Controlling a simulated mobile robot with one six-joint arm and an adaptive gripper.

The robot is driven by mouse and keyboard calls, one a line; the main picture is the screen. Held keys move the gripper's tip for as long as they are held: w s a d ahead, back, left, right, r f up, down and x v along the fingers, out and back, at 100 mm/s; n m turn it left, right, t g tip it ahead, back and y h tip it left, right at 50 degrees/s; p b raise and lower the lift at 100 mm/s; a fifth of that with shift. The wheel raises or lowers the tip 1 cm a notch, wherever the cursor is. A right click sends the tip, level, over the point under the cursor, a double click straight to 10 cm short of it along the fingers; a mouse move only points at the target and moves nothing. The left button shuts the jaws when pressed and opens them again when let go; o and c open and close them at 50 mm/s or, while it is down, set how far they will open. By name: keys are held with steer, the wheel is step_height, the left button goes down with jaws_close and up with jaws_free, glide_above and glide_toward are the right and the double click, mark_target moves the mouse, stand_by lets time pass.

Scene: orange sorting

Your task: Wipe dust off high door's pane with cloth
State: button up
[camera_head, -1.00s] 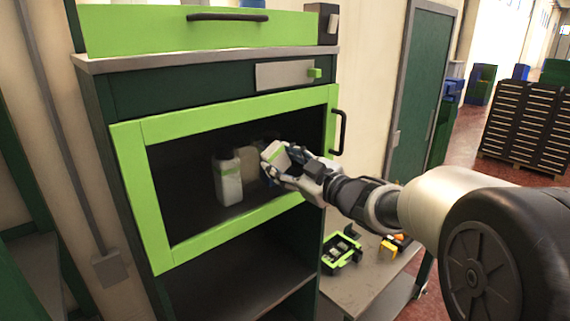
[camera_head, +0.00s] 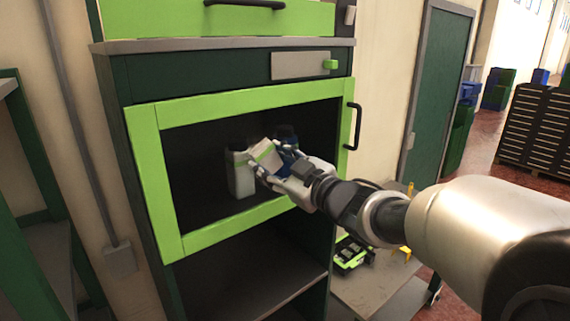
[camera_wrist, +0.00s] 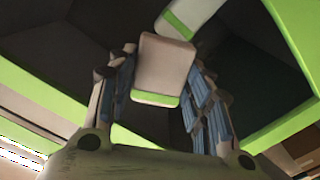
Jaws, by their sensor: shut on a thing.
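The high door (camera_head: 147,170) is a shut green frame with a black handle (camera_head: 353,127) on its right. My gripper (camera_head: 266,168) is shut on the cloth (camera_head: 264,154), a pale pad with a green band. The cloth is at the pane's middle; I cannot tell whether it touches. In the wrist view the cloth (camera_wrist: 163,65) sits between both fingers, with a similar white and green shape, probably its reflection, above it. I cannot make out dust clearly.
A grey ledge (camera_head: 200,45) and a panel with a green knob (camera_head: 330,65) are above the door. An open shelf (camera_head: 245,290) is below it. A low table (camera_head: 375,290) with a black and green box (camera_head: 352,255) stands at the right.

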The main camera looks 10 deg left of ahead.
mark_target(289, 141)
steer(key=shift+s+a+b, duration=0.85)
steer(key=shift+s+a, duration=0.3)
steer(key=shift+s, duration=0.2)
steer(key=shift+s+a+b, duration=0.85)
steer(key=shift+s+a, duration=0.3)
steer(key=shift+s, duration=0.2)
steer(key=shift+r+p, duration=0.9)
steer(key=shift+r, duration=0.2)
steer(key=shift+w+d+p, duration=1.05)
steer(key=shift+w+d, duration=0.5)
steer(key=shift+w, duration=0.3)
steer(key=shift+w+d+p, duration=1.05)
steer(key=shift+w+d, duration=0.55)
steer(key=shift+w, duration=0.2)
steer(key=shift+w+d+p, duration=1.05)
steer(key=shift+w+d, duration=0.5)
steer(key=shift+w, duration=0.3)
steer(key=shift+f, duration=0.1)
steer(key=shift+b+v, duration=0.35)
steer(key=shift+v, duration=2.65)
steer(key=v, duration=0.3)
